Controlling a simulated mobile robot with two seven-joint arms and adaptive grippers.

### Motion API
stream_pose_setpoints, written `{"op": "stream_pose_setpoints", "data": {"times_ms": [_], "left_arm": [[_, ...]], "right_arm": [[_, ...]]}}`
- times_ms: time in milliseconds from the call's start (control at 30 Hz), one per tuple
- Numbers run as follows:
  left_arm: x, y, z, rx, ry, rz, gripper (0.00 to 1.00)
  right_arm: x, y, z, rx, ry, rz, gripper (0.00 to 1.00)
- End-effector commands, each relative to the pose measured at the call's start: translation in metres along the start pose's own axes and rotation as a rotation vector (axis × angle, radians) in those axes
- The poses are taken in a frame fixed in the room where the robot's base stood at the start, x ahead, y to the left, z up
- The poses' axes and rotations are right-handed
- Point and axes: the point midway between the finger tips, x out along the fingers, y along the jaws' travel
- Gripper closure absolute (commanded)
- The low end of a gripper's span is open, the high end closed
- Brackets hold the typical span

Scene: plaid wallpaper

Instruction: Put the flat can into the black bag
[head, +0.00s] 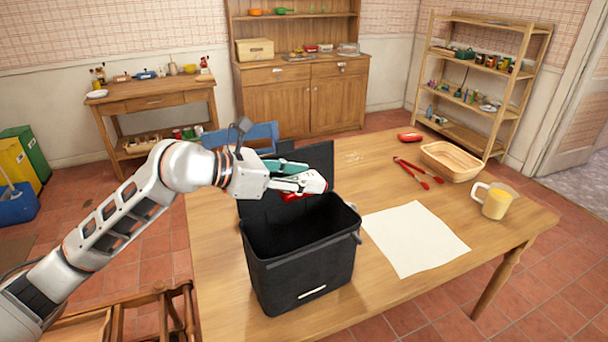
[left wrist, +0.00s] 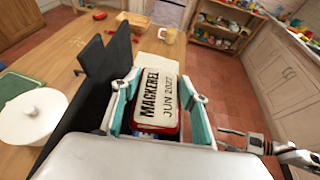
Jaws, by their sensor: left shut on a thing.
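The flat can is red with a pale top reading "MACKEREL JUN 2027"; it shows clearly in the left wrist view (left wrist: 160,97). My left gripper (left wrist: 160,110) is shut on it, with a teal-lined finger on each side. In the head view, my left gripper (head: 300,184) is over the back part of the black bag's opening, and only a red strip of the can (head: 290,196) shows below it. The black bag (head: 305,270) stands upright and open on the table, with dark panels raised behind it.
On the wooden table (head: 215,265) lie a white sheet (head: 415,238), red-handled tongs (head: 412,172), a basket (head: 452,160), a yellow mug (head: 496,203) and a red object (head: 410,136). A white lidded pot (left wrist: 32,115) shows in the left wrist view.

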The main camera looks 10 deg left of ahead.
Motion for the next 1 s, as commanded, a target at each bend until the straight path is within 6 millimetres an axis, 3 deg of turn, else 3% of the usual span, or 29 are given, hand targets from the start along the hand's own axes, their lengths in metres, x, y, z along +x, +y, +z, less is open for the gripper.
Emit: {"op": "stream_pose_setpoints", "data": {"times_ms": [367, 1000], "left_arm": [[0.003, 0.0, -0.009, 0.002, 0.001, 0.002, 0.81], [0.025, 0.0, -0.062, 0.0, 0.004, 0.001, 0.81]], "right_arm": [[0.007, 0.001, 0.002, -0.003, 0.008, 0.002, 0.6], [0.026, -0.004, 0.036, 0.0, 0.0, 0.0, 0.6]]}}
